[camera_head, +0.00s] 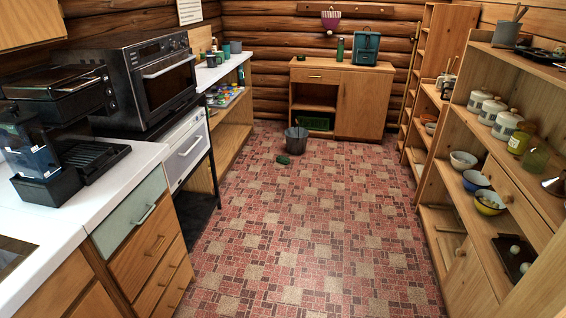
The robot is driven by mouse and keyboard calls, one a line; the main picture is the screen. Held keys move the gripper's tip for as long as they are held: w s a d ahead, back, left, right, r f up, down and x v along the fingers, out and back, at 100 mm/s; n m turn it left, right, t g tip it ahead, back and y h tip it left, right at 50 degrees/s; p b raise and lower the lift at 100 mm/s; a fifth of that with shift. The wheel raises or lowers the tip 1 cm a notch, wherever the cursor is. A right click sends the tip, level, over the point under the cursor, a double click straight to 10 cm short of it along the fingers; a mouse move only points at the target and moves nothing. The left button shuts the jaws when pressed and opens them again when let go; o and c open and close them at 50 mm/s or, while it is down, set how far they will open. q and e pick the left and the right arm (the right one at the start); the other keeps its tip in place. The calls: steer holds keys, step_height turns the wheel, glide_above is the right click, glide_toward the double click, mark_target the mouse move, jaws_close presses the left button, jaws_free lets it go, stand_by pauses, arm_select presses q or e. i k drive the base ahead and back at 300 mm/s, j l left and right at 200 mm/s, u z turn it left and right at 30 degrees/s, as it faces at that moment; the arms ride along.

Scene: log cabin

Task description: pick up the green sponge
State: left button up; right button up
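A small dark green object (283,159) lies on the tiled floor toward the back of the room. It looks like the green sponge, but it is too small to be sure. It sits just in front and to the left of a grey bucket (296,141). Neither of my grippers shows in the head view.
A wooden cabinet (362,104) with a green bottle (340,49) and a teal backpack (366,48) on top stands at the back. A counter with an oven (157,82) runs along the left. Shelves (470,144) with bowls and jars line the right. The middle floor (316,220) is clear.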

mark_target(281, 159)
steer(key=i+l+z, duration=0.1)
steer(key=i+z, duration=0.25)
steer(key=i, duration=2.85)
steer(key=i+l, duration=0.1)
steer(key=i, duration=0.6)
steer(key=i+u, duration=0.1)
steer(key=i, duration=0.65)
steer(key=i+l, duration=0.2)
steer(key=i, duration=0.5)
steer(key=i+l+u, duration=0.1)
steer(key=i+u, duration=0.35)
steer(key=i+l+u, duration=0.2)
steer(key=u, duration=0.25)
steer(key=i+l+u, duration=0.6)
steer(key=l+u, duration=0.15)
steer(key=u, duration=0.15)
steer(key=i+l+u, duration=0.15)
steer(key=l+u, duration=0.25)
steer(key=l, duration=0.15)
